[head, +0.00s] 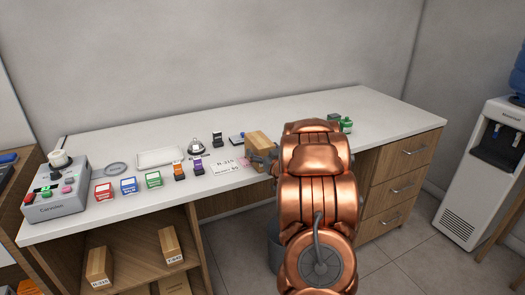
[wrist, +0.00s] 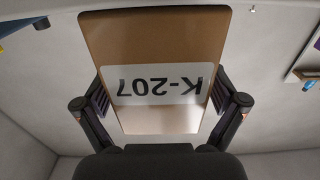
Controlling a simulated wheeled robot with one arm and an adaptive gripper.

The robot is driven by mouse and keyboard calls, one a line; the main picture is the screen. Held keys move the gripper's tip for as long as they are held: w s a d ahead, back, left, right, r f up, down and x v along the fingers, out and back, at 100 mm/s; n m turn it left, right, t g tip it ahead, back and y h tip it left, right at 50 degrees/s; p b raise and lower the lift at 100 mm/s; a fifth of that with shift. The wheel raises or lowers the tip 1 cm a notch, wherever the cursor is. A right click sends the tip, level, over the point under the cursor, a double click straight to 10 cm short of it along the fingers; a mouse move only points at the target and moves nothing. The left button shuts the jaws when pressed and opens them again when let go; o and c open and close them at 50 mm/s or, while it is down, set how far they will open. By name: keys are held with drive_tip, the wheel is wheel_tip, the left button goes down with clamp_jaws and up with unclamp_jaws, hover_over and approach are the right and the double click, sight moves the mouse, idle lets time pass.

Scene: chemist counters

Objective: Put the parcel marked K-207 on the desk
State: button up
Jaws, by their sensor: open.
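The parcel marked K-207 (wrist: 165,45) is a brown box with a white label, which reads upside down in the wrist view. In the head view the parcel (head: 258,145) appears to stand on the white desk top (head: 330,110), right of the middle. My gripper (wrist: 160,105) is open, with one finger on each side of the parcel. In the head view my gripper (head: 268,160) is at the parcel's right side, partly hidden by my copper arm. Whether the fingers touch the box I cannot tell.
A printed card (head: 227,168) lies left of the parcel. A bell (head: 196,146), a tray (head: 160,157), several stamps and a grey device (head: 55,190) stand further left. Green items (head: 346,124) are behind my arm.

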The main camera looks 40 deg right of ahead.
drive_tip(key=shift+r, duration=0.15)
drive_tip(key=b+v, duration=0.3)
drive_tip(key=v, duration=0.9)
drive_tip(key=shift+b, duration=0.4)
